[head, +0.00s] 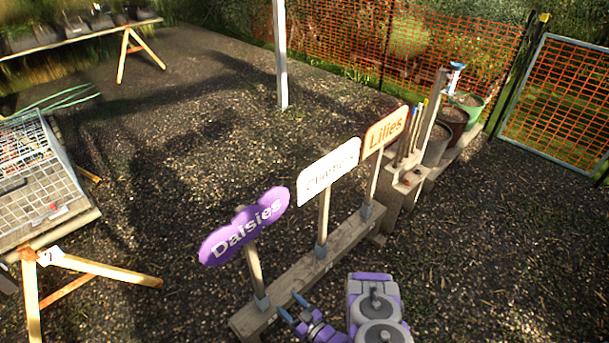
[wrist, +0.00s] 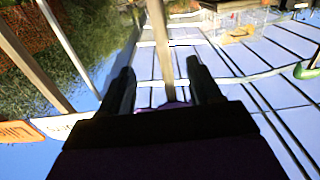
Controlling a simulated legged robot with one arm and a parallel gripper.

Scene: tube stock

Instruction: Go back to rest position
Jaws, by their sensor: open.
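My gripper (head: 292,307) is open, low in front of the sign rail, just right of the foot of the Daisies post in the head view. In the wrist view its dark fingers (wrist: 163,88) stand apart, with a wooden post (wrist: 160,40) showing between them. I cannot tell whether the post is within the jaws or beyond them. A bit of purple shows below it. The purple Daisies sign (head: 243,228), a white sign (head: 328,170) and the orange Lilies sign (head: 386,131) stand on posts along the wooden rail (head: 300,275). My purple and grey arm is folded beside the rail.
A slatted table (head: 88,215) with a wire rack stands at left on trestle legs. Pots (head: 468,102) and tools stand behind the Lilies sign. A white post (head: 281,60), orange mesh fence (head: 340,45) and gate (head: 560,95) lie beyond. Gravel is open at right.

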